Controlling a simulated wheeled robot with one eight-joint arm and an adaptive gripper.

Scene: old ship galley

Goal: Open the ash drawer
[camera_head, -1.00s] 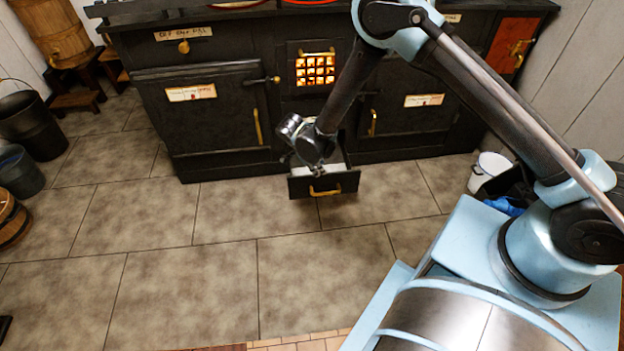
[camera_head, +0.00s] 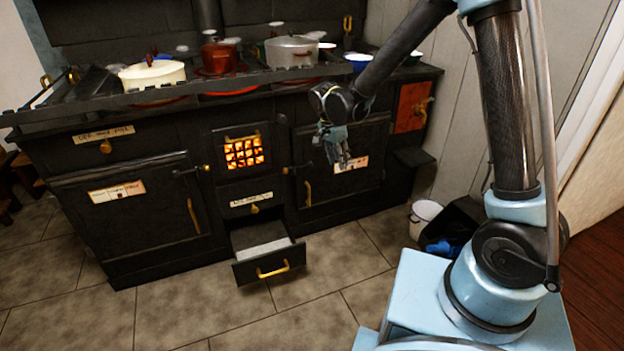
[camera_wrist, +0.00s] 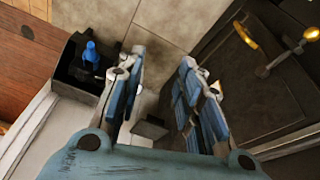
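The drawer (camera_head: 265,263) low in the middle of the black stove, under the glowing fire grate, is pulled out. Its black front has a brass handle (camera_head: 273,270), and its pale inside shows from above, with nothing distinct in it. My gripper (camera_head: 342,160) is above and to the right of the drawer, apart from it, in front of the right oven door. In the wrist view, the fingers of my gripper (camera_wrist: 158,80) are spread apart and hold nothing.
Pots, including a cream pot (camera_head: 152,75) and a grey pot (camera_head: 292,51), stand on the stove top (camera_head: 75,121). A white bucket (camera_head: 424,216) and a black bin (camera_head: 455,228) with something blue stand at right. The tiled floor before the stove is clear.

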